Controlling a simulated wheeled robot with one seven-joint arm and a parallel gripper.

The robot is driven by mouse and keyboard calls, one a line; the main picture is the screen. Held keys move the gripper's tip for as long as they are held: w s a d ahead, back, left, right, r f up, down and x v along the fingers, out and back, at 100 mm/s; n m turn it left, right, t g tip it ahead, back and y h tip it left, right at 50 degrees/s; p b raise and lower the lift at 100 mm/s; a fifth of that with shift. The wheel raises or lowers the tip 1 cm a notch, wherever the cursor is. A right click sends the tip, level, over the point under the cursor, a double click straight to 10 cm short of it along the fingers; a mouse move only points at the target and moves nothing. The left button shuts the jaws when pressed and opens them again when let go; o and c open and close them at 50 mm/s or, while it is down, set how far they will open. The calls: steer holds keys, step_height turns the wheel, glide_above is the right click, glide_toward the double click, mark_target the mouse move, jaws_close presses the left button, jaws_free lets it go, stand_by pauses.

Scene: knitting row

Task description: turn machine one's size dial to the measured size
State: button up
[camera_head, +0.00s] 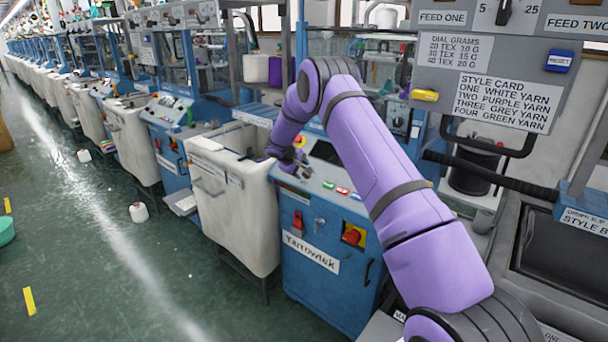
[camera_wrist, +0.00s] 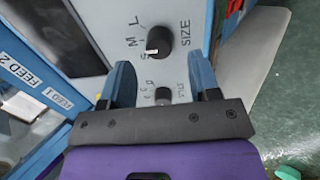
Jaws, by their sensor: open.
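In the wrist view the black size dial (camera_wrist: 161,41) sits on a light grey panel (camera_wrist: 101,18) lettered SIZE, S, M and L. Its white mark points to the lower left, near M and S; I cannot tell exactly which. My gripper (camera_wrist: 161,76) is open, with blue fingers apart and nothing between the tips. The size dial lies just beyond them. A smaller style dial (camera_wrist: 163,95) shows between the fingers, closer to the palm. In the head view my purple arm reaches to the blue Yarrowtek machine (camera_head: 325,287); the size dial cannot be made out there.
A white bin (camera_head: 233,200) stands left of the blue machine. A red knob on yellow (camera_head: 354,235) is on its front. A style card (camera_head: 506,103) and dial grams card (camera_head: 455,50) hang at right. The green floor aisle (camera_head: 110,250) is mostly clear.

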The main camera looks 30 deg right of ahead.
mark_target(304, 173)
steer(key=shift+x, duration=1.9)
steer(key=shift+c, duration=0.2)
steer(key=c, duration=0.9)
